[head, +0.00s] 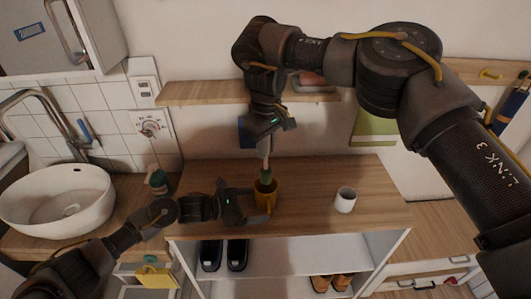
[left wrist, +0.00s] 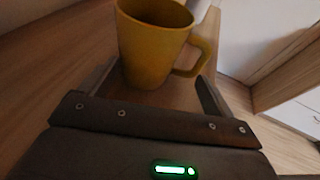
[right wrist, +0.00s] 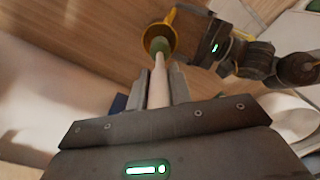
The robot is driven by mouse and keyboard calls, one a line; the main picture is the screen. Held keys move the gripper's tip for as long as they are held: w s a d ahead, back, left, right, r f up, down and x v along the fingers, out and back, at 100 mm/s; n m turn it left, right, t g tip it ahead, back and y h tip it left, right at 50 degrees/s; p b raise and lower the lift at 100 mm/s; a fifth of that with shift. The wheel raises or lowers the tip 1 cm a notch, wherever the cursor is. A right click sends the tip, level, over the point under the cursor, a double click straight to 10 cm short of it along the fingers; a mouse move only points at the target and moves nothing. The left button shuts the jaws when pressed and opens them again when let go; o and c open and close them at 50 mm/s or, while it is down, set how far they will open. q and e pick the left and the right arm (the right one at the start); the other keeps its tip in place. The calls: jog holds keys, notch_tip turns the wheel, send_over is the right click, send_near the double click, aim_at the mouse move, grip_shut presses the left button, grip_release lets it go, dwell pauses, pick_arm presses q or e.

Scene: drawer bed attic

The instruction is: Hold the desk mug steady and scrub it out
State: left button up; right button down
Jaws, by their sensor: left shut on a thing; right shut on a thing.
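A mustard-yellow mug (head: 264,200) stands upright on the wooden top of the shelf unit. My left gripper (head: 247,203) comes from the left and is shut on the mug; in the left wrist view the mug (left wrist: 150,50) sits between the fingers, its handle to the right. My right gripper (head: 267,139) is above, shut on the pale handle of a scrub brush (right wrist: 157,85), which points down. The brush's green head (right wrist: 159,46) is at the mug's mouth (right wrist: 174,22). How deep it reaches is unclear; the left wrist view shows no brush.
A white cup (head: 345,200) stands to the right on the wooden top (head: 310,190). A green spray bottle (head: 157,181) and a white basin (head: 55,205) are at the left. A wall shelf (head: 200,93) runs behind my right gripper. Dark shoes (head: 237,255) sit below.

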jog(key=shift+r, duration=2.05)
pick_arm(q)
jog(key=o, duration=0.8)
jog(key=shift+o, duration=0.2)
jog(key=v, duration=1.2)
